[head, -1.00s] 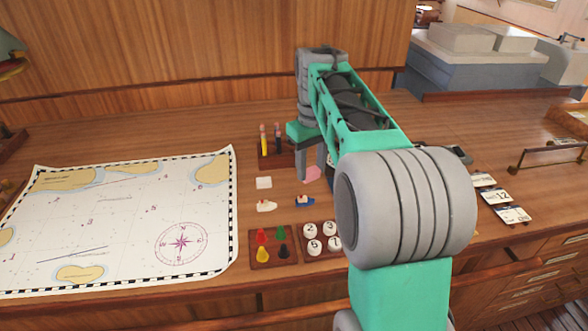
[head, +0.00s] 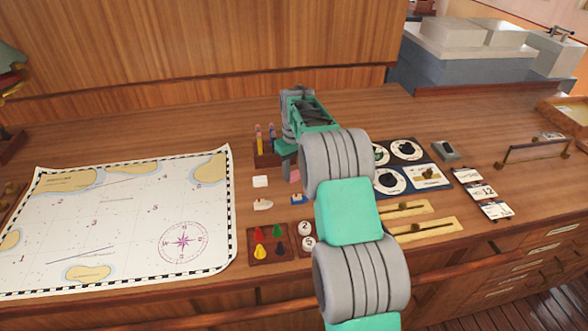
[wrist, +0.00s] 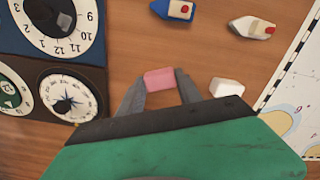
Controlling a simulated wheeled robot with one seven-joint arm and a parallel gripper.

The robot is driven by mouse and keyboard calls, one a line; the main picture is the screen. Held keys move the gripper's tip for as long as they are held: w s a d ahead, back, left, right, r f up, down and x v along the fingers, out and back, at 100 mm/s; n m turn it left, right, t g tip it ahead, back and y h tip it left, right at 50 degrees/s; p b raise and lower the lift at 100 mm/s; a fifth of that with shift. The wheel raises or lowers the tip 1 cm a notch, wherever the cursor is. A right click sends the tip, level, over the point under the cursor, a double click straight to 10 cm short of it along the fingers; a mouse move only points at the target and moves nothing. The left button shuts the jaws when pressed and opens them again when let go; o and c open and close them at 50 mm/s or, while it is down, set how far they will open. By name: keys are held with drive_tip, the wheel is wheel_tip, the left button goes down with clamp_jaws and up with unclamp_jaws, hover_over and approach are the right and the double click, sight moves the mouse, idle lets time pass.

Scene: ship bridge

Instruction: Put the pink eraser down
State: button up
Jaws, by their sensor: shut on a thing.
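The pink eraser (wrist: 160,79) is between the two fingertips of my gripper (wrist: 158,88) in the wrist view, and the jaws are shut on it. In the head view a small part of the pink eraser (head: 295,175) shows beside my gripper (head: 288,170), partly hidden by my arm. It is low over the wooden desk (head: 215,120); I cannot tell whether it touches the wood.
A white block (wrist: 226,88) lies close to my gripper. Two toy boats, blue (wrist: 174,9) and white (wrist: 252,27), lie nearby. A dial panel (wrist: 62,60) is on the other side. A pen holder (head: 265,152) stands behind, and a chart (head: 120,215) lies left.

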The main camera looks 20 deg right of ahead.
sight(294, 173)
drive_tip(key=o, duration=0.7)
drive_tip(key=shift+f, duration=0.15)
drive_tip(key=o, duration=0.5)
wheel_tip(294, 173, up, 12)
drive_tip(key=b, duration=0.1)
drive_tip(key=s+a+r+t, duration=0.1)
drive_tip(key=s+a+r, duration=0.3)
drive_tip(key=s+r, duration=0.1)
drive_tip(key=s+a+f+t, duration=0.1)
drive_tip(key=s+a+f, duration=0.1)
drive_tip(key=s, duration=0.6)
drive_tip(key=s+a+f+m+t, duration=0.1)
drive_tip(key=s+a, duration=0.3)
drive_tip(key=s, duration=0.4)
drive_tip(key=s+a+f+m+t, duration=0.1)
drive_tip(key=s+a+f, duration=0.2)
drive_tip(key=s, duration=0.5)
drive_tip(key=shift+s+a+f, duration=0.2)
drive_tip(key=shift+f, duration=0.2)
